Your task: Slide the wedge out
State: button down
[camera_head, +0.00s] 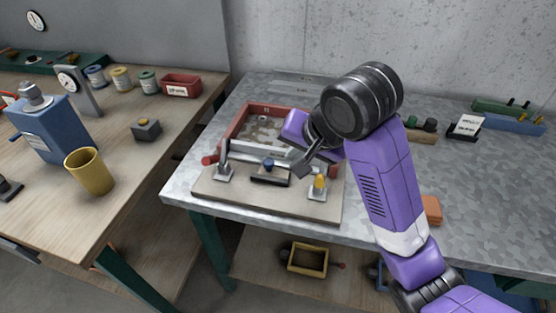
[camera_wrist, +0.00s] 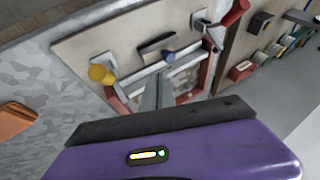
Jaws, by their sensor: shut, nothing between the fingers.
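A pale board (camera_head: 250,199) carries a red-walled frame (camera_head: 240,122) with a grey bar along its near side. My arm hides the frame's right side.
A red-ended fitting (camera_head: 210,160) stands left of the block and a yellow-knobbed one (camera_head: 319,183) right of it. The metal table (camera_head: 480,190) is mostly clear at right. An orange block (camera_head: 432,209) lies beside my arm. A wooden bench (camera_head: 130,175) stands left.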

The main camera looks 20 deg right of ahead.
aim_at(273, 164)
dwell(0.3)
jog(key=b+x, duration=0.5)
jog(key=x, duration=0.5)
dwell(0.4)
jog(key=shift+w+a+r+p, duration=0.3)
jog(key=shift+a+p, duration=0.1)
jog(key=shift+p, duration=0.2)
jog(key=w+a+p, duration=0.2)
jog(key=a+p, duration=0.1)
jog(key=shift+w+p, duration=0.15)
jog(key=shift+p, duration=0.15)
jog(key=shift+w+a+f, duration=0.25)
jog(key=shift+a, duration=0.1)
jog(key=shift+r, duration=0.15)
